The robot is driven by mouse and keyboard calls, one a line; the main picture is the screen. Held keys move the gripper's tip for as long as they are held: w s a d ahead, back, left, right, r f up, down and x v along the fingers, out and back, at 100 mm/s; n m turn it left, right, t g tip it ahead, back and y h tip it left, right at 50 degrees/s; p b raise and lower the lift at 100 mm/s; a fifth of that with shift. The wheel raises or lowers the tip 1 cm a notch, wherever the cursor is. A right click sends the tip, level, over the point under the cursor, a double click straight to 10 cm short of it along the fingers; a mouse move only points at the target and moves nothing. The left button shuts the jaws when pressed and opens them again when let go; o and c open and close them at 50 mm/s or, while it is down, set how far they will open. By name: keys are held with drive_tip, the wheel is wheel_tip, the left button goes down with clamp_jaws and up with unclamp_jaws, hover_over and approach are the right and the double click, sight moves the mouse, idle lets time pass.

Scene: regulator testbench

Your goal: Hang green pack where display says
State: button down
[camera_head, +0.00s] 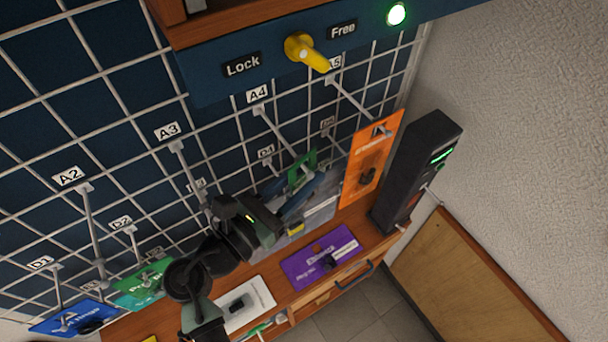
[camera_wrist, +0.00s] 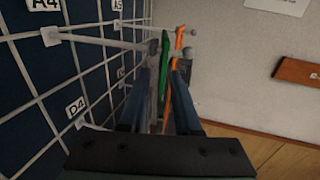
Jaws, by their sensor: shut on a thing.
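The green pack (camera_head: 303,167) is held in my gripper (camera_head: 304,188) in front of the wire grid. It is seen edge-on in the wrist view (camera_wrist: 165,55), between the fingers of my gripper (camera_wrist: 161,90). The A4 hook rod (camera_wrist: 95,39) runs toward the pack's upper part; I cannot tell whether it passes through the pack's hole. The display (camera_head: 441,156) is on a dark upright device at right, with green writing too small to read. An orange pack (camera_head: 371,160) hangs on the A5 hook, just right of the green pack, and shows close beside it in the wrist view (camera_wrist: 177,80).
Another green pack (camera_head: 142,285) and a blue pack (camera_head: 75,318) are at lower left. A purple pack (camera_head: 320,258) and a white pack (camera_head: 245,303) are below, by the wooden bench. A yellow knob (camera_head: 306,52) sits between Lock and Free, beside a lit green lamp (camera_head: 396,14).

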idle(0.4)
drive_tip(key=c, duration=0.5)
unclamp_jaws()
drive_tip(key=shift+b+v, duration=2.45)
drive_tip(key=shift+v, duration=4.05)
